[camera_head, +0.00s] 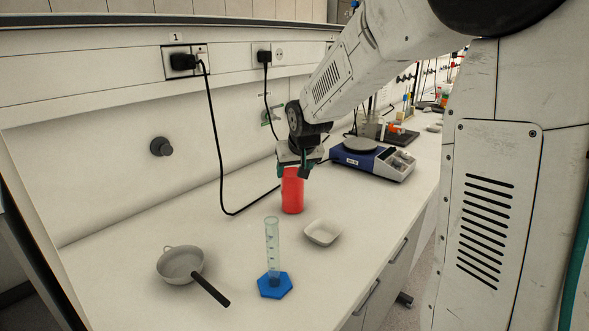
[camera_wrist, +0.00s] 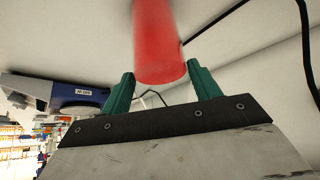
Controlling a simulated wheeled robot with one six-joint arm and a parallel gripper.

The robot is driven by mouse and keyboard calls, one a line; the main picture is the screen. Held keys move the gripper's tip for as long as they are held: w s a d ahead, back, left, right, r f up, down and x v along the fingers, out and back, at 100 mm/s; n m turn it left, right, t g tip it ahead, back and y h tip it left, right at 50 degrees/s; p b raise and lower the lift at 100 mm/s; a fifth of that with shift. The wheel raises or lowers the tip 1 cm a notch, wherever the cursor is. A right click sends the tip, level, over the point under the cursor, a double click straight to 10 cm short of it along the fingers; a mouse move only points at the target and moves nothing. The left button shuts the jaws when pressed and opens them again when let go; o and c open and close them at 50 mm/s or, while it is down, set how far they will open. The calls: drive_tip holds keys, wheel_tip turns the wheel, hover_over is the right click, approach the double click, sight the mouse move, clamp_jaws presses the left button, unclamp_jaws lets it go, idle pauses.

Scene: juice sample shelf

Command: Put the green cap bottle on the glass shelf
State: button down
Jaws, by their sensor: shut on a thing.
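A red cylindrical object (camera_head: 292,192) is upright between the fingers of my gripper (camera_head: 298,166), over or on the white bench. In the wrist view, the red object (camera_wrist: 159,40) fills the space between the two green fingers of my gripper (camera_wrist: 160,85). My gripper is shut on it. I see no green cap on it; its upper end is partly hidden by the fingers. I cannot tell whether its base touches the bench. No glass shelf can be made out in either view.
Nearer are a white dish (camera_head: 322,232), a measuring cylinder with a blue base (camera_head: 274,285) and a handled pan (camera_head: 180,264). A black cable (camera_head: 217,150) hangs along the wall onto the bench.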

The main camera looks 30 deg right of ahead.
drive_tip(key=shift+c, duration=1.8)
unclamp_jaws()
drive_tip(key=shift+f, duration=0.1)
